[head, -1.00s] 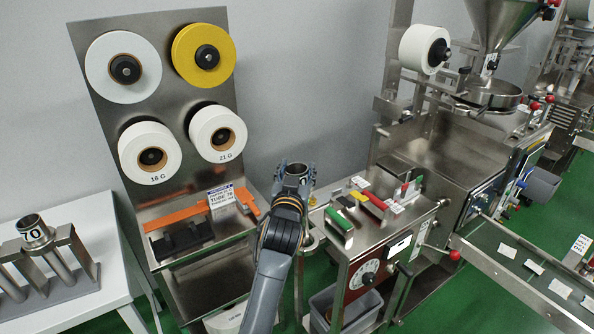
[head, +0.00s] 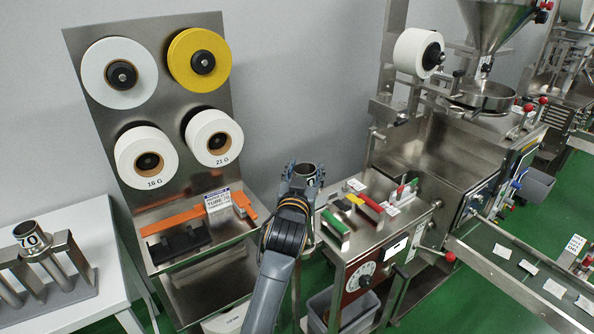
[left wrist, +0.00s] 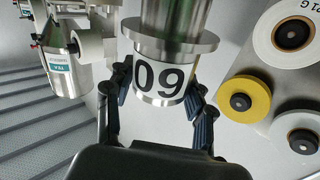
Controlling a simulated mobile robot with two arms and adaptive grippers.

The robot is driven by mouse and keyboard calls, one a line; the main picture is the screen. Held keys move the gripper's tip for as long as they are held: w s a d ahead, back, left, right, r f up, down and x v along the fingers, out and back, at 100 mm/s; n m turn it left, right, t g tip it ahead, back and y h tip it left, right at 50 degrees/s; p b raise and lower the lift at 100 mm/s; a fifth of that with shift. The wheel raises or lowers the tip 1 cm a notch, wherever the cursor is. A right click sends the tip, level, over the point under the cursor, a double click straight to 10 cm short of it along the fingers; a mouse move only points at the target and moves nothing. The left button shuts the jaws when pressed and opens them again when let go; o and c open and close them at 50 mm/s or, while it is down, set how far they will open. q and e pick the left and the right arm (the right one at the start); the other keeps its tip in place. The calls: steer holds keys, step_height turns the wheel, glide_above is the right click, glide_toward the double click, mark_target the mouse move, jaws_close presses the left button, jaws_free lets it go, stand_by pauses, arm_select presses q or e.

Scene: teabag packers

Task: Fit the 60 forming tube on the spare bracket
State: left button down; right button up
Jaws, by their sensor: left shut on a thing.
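My left gripper (head: 304,180) is shut on a steel forming tube (head: 305,169), held above the gap between the roll stand and the bench with coloured handles. In the left wrist view the tube (left wrist: 166,79) sits between the two fingers, its white label reading 60 upside down, with a wide flange beside the label. The tube's far end runs out of that view. I cannot make out the spare bracket for sure; my arm and gripper cover part of the area below. My right gripper is not in view.
A tube marked 70 (head: 33,237) stands in a steel rack (head: 66,245) on the white table at left. The roll stand (head: 148,98) carries white rolls and a yellow roll (head: 199,60). The packing machine (head: 440,140) and bench (head: 385,238) stand at right.

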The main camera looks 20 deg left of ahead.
arm_select(q)
steer(key=shift+s+d+f+h, duration=0.1)
steer(key=shift+d+f+h, duration=0.2)
steer(key=shift+d, duration=0.2)
steer(key=shift+a, duration=0.4)
steer(key=shift+a+m+p, duration=0.3)
steer(key=shift+a+m, duration=0.1)
steer(key=shift+a, duration=0.4)
steer(key=shift+d, duration=0.2)
steer(key=shift+d, duration=0.25)
steer(key=shift+f+b, duration=1.65)
steer(key=shift+f, duration=0.5)
steer(key=shift+d+f+b, duration=0.1)
steer(key=shift+f+b, duration=0.55)
steer(key=shift+f, duration=0.3)
